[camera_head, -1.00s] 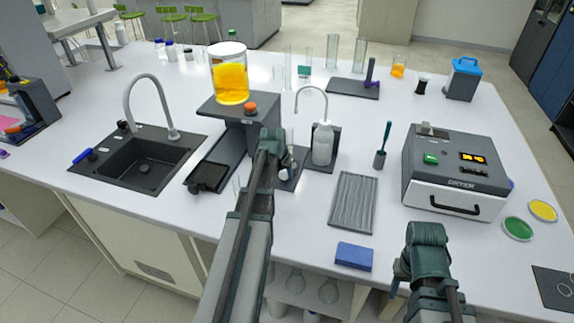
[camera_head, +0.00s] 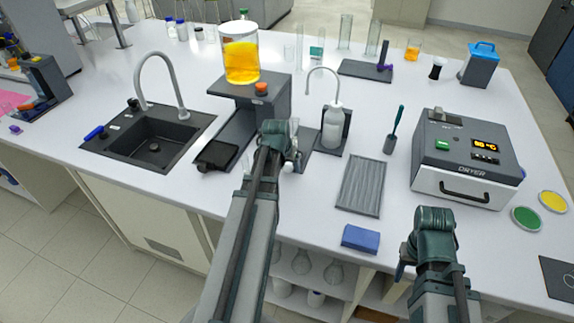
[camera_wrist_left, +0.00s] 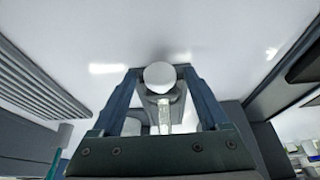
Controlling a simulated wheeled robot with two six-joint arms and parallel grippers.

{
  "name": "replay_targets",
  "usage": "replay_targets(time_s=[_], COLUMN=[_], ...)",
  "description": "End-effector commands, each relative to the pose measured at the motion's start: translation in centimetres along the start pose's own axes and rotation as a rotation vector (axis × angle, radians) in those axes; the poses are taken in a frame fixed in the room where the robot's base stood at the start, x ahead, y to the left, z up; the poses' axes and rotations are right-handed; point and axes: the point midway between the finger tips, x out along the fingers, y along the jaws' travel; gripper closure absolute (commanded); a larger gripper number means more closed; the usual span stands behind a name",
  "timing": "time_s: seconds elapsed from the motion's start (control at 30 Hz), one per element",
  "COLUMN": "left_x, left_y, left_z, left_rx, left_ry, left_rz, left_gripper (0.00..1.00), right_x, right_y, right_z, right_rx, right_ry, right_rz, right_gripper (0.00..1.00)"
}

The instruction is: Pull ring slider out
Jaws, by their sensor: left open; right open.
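My left gripper (camera_head: 291,150) is at the front of the bench, by the grey rig stand (camera_head: 272,110). In the left wrist view my left gripper (camera_wrist_left: 158,84) is open, and a round white knob (camera_wrist_left: 159,75) shows between its fingertips. I cannot tell if the fingers touch it. A clear piece (camera_wrist_left: 168,112) lies behind the knob between the fingers. In the head view the white knob (camera_head: 287,167) is small beside the gripper, and my left arm hides much of the area. I cannot make out which part is the ring slider. My right gripper (camera_head: 404,262) is open and empty near the front edge.
A vessel of orange liquid (camera_head: 240,58) stands on the rig. A white wash bottle (camera_head: 332,128) is right of the left gripper. A ribbed grey mat (camera_head: 361,186), a blue block (camera_head: 360,238) and a dryer (camera_head: 465,160) are further right. A sink (camera_head: 150,145) is left.

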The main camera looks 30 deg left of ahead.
Motion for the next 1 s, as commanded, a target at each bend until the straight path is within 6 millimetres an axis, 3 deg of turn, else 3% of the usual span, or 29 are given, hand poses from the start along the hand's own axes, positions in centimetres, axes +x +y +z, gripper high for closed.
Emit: replay_targets(time_s=[0.27,0.47,1.0], left_x=[-0.5,-2.2,-10.7], left_y=[0.0,0.0,0.0], left_z=[0.0,-0.1,-0.1], left_rx=[0.000,0.000,-0.001], left_ry=[0.000,0.000,0.000], left_rz=[0.000,0.000,0.000], left_gripper=[0.22,0.22,0.22], right_x=[-0.5,-2.1,-9.9], right_y=[0.0,0.2,0.9], right_z=[0.0,0.1,0.6], right_rx=[0.000,0.000,-0.002], right_ry=[0.000,0.000,0.000], right_rz=[0.000,0.000,0.000], right_gripper=[0.50,0.50,0.50])
